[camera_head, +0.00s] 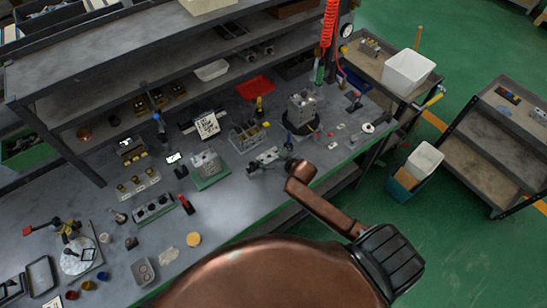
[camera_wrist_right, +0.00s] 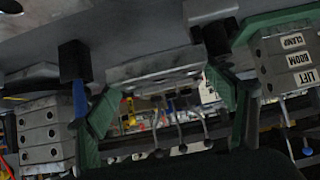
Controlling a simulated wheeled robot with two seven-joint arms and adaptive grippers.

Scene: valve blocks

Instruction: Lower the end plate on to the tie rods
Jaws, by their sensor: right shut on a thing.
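My right gripper (camera_head: 264,162) reaches over the bench from the right and is shut on a small grey metal plate, which I take to be the end plate (camera_head: 268,155). In the right wrist view the plate (camera_wrist_right: 155,68) lies between the two green fingers of the gripper (camera_wrist_right: 165,95). A grey valve block (camera_head: 206,163) stands on a green base left of the gripper. Another grey block (camera_head: 301,107) stands on a round black stand behind it. I cannot make out the tie rods clearly, or whether the plate touches anything. My left gripper is not in view.
A rack with several dark parts (camera_head: 246,135) stands close behind the gripper. A labelled block (camera_wrist_right: 288,58) shows at the right in the wrist view. The bench front (camera_head: 235,218) is fairly clear.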

